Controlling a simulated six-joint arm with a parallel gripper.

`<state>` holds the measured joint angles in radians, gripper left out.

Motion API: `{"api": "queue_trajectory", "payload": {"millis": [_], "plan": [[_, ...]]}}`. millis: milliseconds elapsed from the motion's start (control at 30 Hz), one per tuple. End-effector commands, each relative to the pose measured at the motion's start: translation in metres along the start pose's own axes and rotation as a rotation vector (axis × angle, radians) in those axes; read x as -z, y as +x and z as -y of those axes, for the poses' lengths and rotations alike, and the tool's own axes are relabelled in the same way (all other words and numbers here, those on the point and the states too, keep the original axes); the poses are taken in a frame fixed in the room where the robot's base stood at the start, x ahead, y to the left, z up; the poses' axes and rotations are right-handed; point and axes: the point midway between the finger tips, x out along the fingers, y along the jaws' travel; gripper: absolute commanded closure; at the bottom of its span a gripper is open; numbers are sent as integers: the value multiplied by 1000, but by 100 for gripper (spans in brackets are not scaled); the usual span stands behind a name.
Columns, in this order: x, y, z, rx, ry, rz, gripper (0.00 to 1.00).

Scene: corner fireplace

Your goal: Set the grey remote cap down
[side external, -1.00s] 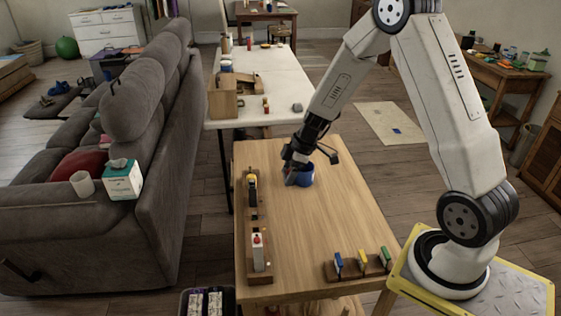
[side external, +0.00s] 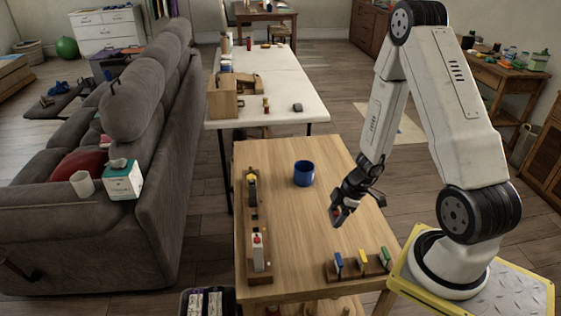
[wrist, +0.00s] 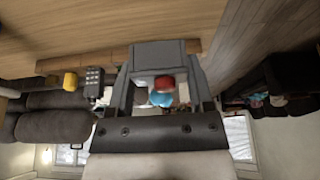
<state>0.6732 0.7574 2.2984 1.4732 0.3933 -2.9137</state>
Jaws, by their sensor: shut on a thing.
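My gripper (side external: 337,219) is shut on the grey remote cap (wrist: 160,54) and holds it above the right part of the wooden table (side external: 290,270). In the wrist view the cap is a plain grey block between the two fingers (wrist: 159,80). In the side view it is small and hard to tell from the fingers. A dark remote with buttons (wrist: 94,82) shows left of the fingers in the wrist view. A white remote with a red top (side external: 258,250) stands in the wooden holder (side external: 262,278) at the table's left edge.
A blue cup (side external: 304,173) stands upright behind my gripper. A wooden rack (side external: 352,274) with blue, yellow and green pieces stands at the front right, close to my gripper. The table's middle is clear. A white table (side external: 290,92) lies beyond, and a grey sofa (side external: 160,215) at left.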

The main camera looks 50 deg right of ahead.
Motion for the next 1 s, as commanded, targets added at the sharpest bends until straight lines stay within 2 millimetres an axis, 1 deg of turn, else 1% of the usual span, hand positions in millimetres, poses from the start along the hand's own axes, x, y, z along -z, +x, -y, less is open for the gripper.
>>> {"api": "queue_trajectory", "payload": {"millis": [100,233,433,533,733,1000], "plan": [[-6,1,6,1,1,0,80],[-9,1,9,0,0,0,80],[-9,2,8,0,-2,0,80],[-8,4,5,0,-3,0,80],[-4,16,-13,0,-5,0,80],[5,38,-48,-1,-5,-1,80]]}}
